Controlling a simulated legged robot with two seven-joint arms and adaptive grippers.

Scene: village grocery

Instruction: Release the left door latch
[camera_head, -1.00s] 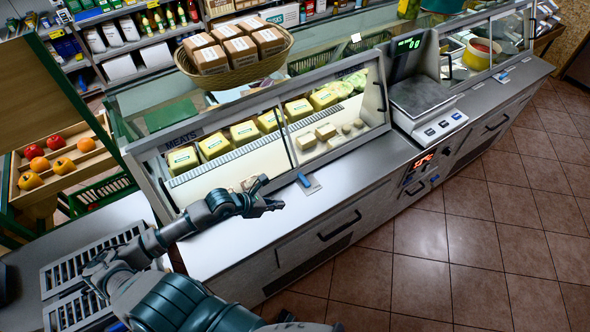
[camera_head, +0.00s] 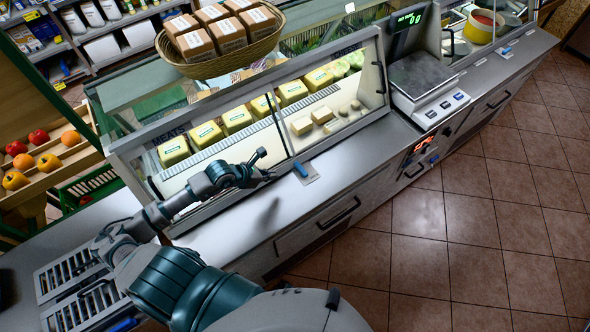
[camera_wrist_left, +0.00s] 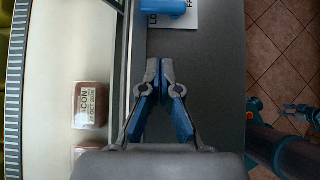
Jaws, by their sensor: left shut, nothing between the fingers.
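A blue latch handle (camera_head: 300,169) sits on a small pale labelled plate on the grey counter ledge, at the front foot of the glass meat case. In the left wrist view the blue handle (camera_wrist_left: 168,8) shows at the top edge, partly cut off, beside the printed label. My left gripper (camera_head: 264,167) is just left of the latch in the head view, over the ledge near the glass. Its fingertips (camera_wrist_left: 160,66) point toward the latch, with a gap between. The gripper is shut and empty.
The case's sliding glass front (camera_head: 255,130) runs close along the gripper's side, with packed goods behind it. A basket of boxes (camera_head: 222,60) stands on top. A scale (camera_head: 425,85) stands to the right. The grey ledge (camera_head: 350,150) right of the latch is clear.

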